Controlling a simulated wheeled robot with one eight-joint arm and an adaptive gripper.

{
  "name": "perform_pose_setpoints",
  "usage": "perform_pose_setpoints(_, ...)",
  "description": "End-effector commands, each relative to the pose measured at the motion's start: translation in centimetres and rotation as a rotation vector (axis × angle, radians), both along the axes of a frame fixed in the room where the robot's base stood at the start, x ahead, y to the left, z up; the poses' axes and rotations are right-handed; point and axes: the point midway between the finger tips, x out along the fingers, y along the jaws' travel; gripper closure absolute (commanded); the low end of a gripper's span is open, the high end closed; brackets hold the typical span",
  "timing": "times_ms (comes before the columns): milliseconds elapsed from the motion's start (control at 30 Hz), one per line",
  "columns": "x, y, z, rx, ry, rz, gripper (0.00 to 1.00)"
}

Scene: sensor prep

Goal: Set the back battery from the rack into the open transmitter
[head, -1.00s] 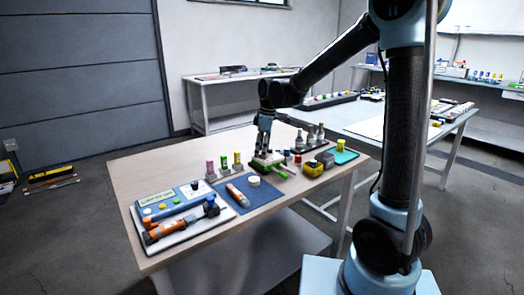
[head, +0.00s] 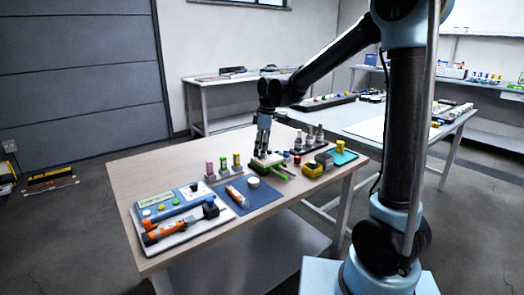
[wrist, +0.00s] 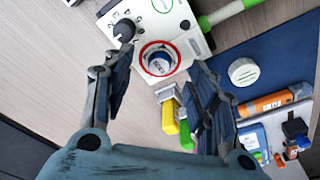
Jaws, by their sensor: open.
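The grey rack (head: 225,173) holds a pink, a green (head: 223,162) and a yellow battery (head: 237,159) upright; the yellow one is farthest back. The yellow (wrist: 170,116) and green (wrist: 187,134) ones show in the wrist view, beside my right finger. An orange-and-white tube (head: 237,196) lies on a blue mat with a round white cap (head: 253,182) apart from it; it may be the open transmitter. My gripper (head: 262,152) is open and empty above a white box (wrist: 185,22) with a knob and a red-ringed round socket (wrist: 159,59). Something blue and white shows in that socket.
A pale tray (head: 180,240) with tube-shaped tools lies at the table's near left. The table's back left is clear.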

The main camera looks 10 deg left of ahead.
Motion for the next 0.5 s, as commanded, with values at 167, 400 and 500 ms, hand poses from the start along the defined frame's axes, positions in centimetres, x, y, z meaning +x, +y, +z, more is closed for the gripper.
perform_pose_setpoints(167,0.0,0.0,0.2,0.000,0.000,0.000,0.47)
perform_pose_setpoints(400,0.0,0.0,1.4,0.000,0.000,0.000,0.47)
perform_pose_setpoints(500,0.0,0.0,1.9,0.000,0.000,0.000,0.47)
